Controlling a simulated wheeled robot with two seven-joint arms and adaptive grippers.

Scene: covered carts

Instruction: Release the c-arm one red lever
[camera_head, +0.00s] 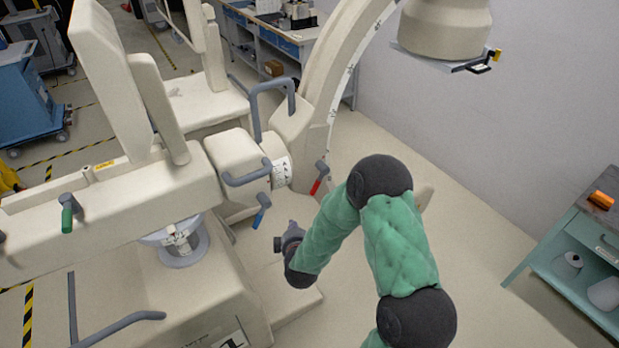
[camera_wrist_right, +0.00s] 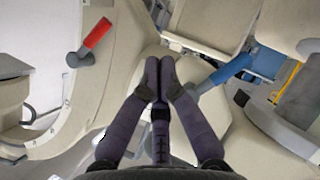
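The red lever (camera_head: 316,184) sits on the c-arm (camera_head: 325,85), below the lower part of its curved arc, in the head view. In the right wrist view the red lever (camera_wrist_right: 97,33) is at the upper left, on a grey pivot against a beige panel. My right gripper (camera_head: 284,239) is below and left of the red lever in the head view, apart from it. In the wrist view its two fingers (camera_wrist_right: 160,72) meet at the tips with nothing between them. My left gripper is not in view.
A blue lever (camera_head: 261,212) is just above my right gripper; it also shows in the wrist view (camera_wrist_right: 232,69). A green lever (camera_head: 67,214) is at the left. Grey handles (camera_head: 247,178) surround the joint. A teal shelf (camera_head: 560,245) stands right. Floor between is clear.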

